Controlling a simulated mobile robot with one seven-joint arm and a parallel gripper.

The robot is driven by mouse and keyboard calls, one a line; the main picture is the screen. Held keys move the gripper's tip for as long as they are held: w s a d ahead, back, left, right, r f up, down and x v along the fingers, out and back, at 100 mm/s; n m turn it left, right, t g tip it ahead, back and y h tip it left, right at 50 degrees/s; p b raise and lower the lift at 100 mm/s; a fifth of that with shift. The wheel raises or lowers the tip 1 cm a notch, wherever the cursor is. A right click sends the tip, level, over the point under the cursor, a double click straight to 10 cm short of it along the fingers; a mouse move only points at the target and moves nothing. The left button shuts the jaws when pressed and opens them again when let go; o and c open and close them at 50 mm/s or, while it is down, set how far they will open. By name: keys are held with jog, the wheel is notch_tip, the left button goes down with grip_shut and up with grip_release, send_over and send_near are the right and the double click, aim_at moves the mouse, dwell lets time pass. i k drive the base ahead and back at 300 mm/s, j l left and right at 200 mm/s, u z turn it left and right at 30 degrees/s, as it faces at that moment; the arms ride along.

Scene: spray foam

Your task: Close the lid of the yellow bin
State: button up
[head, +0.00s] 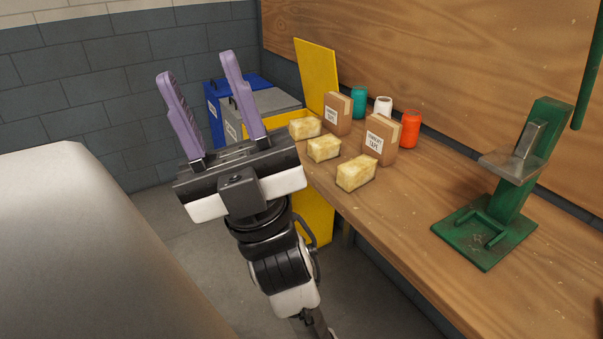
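The yellow bin (318,213) stands on the floor beside the workbench, its body mostly hidden behind my arm and the bench. Its yellow lid (317,74) stands raised, nearly upright, close to the wooden wall. My gripper (197,66) has two long purple fingers spread wide apart with nothing between them. It is raised to the left of the yellow lid, apart from it in the picture. The bin's opening is hidden behind the gripper and the foam blocks.
The workbench (400,225) holds several foam blocks, two cardboard boxes (381,137), coloured cans (411,128) and a green press (490,220). A grey bin (272,103) and a blue bin (212,107) stand behind my gripper. A large pale surface (80,250) is at left.

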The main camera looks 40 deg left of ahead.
aim_at(318, 67)
jog(key=i+u, duration=0.6)
jog(key=u, duration=0.95)
jog(key=i+j+z, duration=0.1)
jog(key=i+j, duration=0.2)
jog(key=i+j+z, duration=0.1)
jog(key=i+j, duration=0.15)
jog(key=i+j+z, duration=0.15)
jog(key=j, duration=0.35)
jog(key=i+j+z, duration=0.1)
jog(key=i+j, duration=0.25)
jog(key=i+j+z, duration=0.1)
jog(key=j, duration=0.35)
jog(key=i+j+z, duration=0.25)
jog(key=i+j, duration=0.45)
jog(key=j, duration=0.15)
jog(key=i, duration=0.4)
jog(key=l+z, duration=0.05)
